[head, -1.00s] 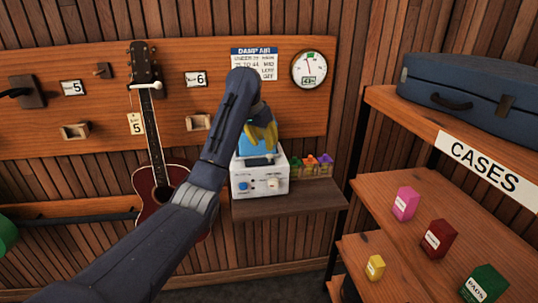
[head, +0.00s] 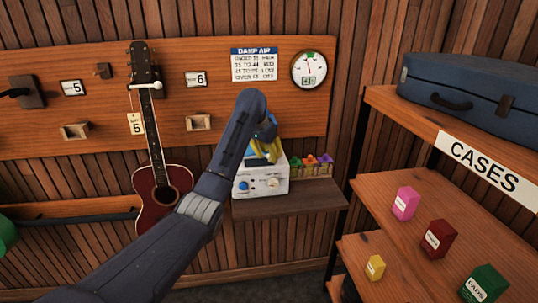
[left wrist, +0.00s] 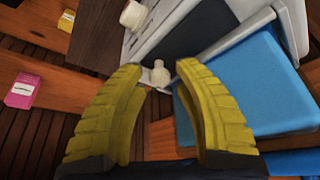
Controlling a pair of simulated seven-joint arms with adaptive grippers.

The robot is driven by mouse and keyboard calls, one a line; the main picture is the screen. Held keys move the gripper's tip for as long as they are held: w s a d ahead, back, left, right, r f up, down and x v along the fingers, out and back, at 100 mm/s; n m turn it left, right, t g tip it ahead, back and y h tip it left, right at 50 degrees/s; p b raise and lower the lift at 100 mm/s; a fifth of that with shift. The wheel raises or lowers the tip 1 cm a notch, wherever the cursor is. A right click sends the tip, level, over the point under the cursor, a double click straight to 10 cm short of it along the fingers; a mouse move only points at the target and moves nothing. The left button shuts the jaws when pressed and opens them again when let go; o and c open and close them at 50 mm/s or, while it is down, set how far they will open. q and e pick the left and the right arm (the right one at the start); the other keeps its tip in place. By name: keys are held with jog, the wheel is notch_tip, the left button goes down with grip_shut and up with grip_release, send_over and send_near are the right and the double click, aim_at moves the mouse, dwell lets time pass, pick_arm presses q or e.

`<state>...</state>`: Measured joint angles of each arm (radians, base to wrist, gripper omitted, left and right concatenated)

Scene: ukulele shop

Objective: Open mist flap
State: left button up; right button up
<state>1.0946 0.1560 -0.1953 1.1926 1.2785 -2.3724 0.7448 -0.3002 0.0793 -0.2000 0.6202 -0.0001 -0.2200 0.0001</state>
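The humidifier stands on a small brown shelf, with a white base (head: 262,185) and a blue tank partly hidden behind my arm. The left wrist view shows the blue tank (left wrist: 250,90), a pale curved bar (left wrist: 232,42) beside it and a small cream knob (left wrist: 160,75). My left gripper (head: 271,155) is at the tank, just above the base. In the wrist view its yellow fingers (left wrist: 160,66) are apart, with the cream knob seen between the tips; I cannot tell whether they touch it. I cannot make out the mist flap for certain. My right gripper is not in view.
Several small coloured pieces (head: 312,165) stand right of the humidifier. A ukulele (head: 160,190) hangs to the left. A chart (head: 254,64) and a round gauge (head: 309,70) are on the board above. Shelves with small boxes (head: 438,238) and a blue case (head: 465,85) are at right.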

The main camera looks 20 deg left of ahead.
pick_arm(q)
jog(key=shift+c, duration=0.2)
grip_shut()
jog(key=shift+r, duration=0.1)
